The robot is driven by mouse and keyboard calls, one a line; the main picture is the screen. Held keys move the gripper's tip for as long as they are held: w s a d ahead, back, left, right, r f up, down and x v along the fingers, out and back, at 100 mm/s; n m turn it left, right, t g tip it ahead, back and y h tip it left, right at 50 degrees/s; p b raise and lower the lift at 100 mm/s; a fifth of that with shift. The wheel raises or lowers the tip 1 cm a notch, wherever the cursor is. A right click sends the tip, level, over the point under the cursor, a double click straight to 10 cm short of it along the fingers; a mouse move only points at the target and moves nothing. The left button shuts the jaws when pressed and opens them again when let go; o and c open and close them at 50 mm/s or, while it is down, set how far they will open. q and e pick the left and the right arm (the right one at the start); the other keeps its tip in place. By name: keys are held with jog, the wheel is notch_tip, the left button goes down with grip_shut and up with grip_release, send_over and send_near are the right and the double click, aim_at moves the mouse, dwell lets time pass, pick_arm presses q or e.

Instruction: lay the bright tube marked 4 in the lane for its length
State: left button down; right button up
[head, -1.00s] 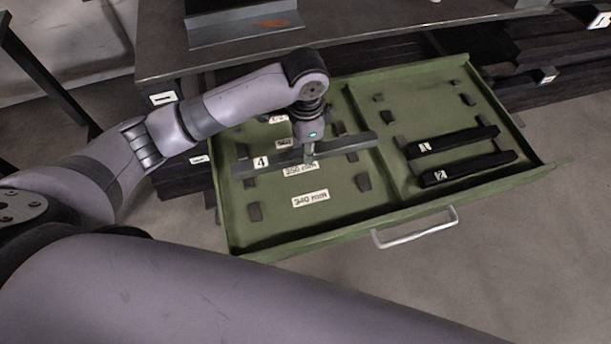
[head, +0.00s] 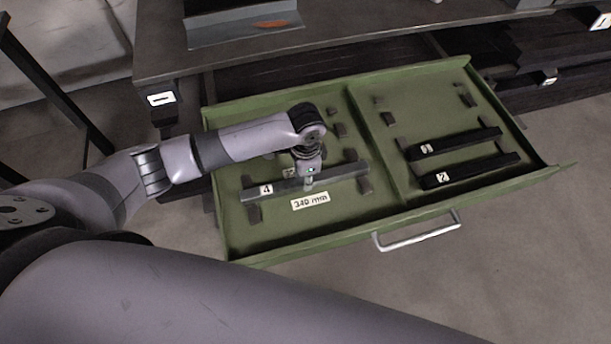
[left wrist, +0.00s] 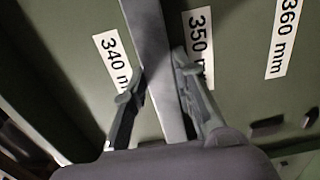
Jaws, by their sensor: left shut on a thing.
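The grey tube marked 4 (head: 345,174) lies level across the left compartment of the green drawer (head: 330,224), low near its floor. I cannot tell whether it touches the dark lane blocks (head: 254,214). My left gripper (head: 309,186) is shut on its middle from above. In the left wrist view the tube (left wrist: 160,65) runs between the two fingers (left wrist: 157,88), between the 340 mm label (left wrist: 115,62) and the 350 mm label (left wrist: 199,45). The 360 mm label (left wrist: 284,38) is further right. The 340 mm label (head: 310,201) shows in front of the tube in the head view. My right gripper is out of view.
The right compartment holds two black tubes, one marked 2 (head: 480,169) and one with a mark hard to read (head: 465,141). A divider (head: 375,151) separates the compartments. The drawer handle (head: 420,234) is in front; a dark bench (head: 365,22) stands behind.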

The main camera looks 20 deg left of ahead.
pick_arm(q)
jog(key=shift+r, duration=0.1)
jog(key=c, duration=1.3)
grip_release()
notch_tip(320, 180, up, 12)
jog(key=shift+p, duration=0.7)
jog(key=shift+s, duration=0.15)
